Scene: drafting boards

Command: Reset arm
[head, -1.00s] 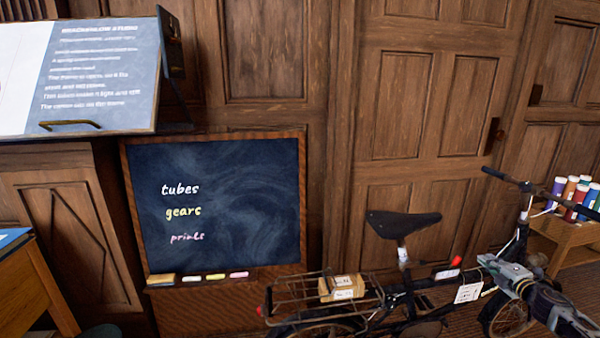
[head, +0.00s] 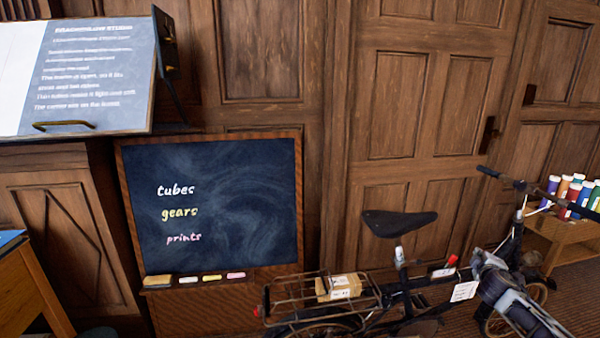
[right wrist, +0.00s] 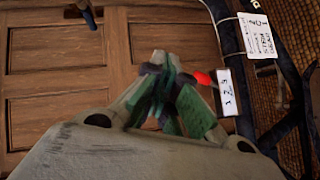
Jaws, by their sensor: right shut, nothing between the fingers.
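My right gripper (head: 479,260) comes in from the lower right in the head view, in front of the bicycle's frame. In the right wrist view its green-padded fingers (right wrist: 162,82) are together with nothing between them. The black bicycle (head: 398,224) stands in front of the panelled door; its tags and a red-tipped part show close beside the fingers in the wrist view. I cannot tell whether the gripper touches the bicycle. My left gripper is in neither view.
A chalkboard (head: 215,175) with chalk on its ledge leans at the wall. A sloped lectern board (head: 95,85) is at upper left, a wooden table (head: 25,300) at lower left. A small stand (head: 555,238) holds several coloured tubes (head: 572,190) at right. A parcel (head: 340,287) lies on the bicycle's rack.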

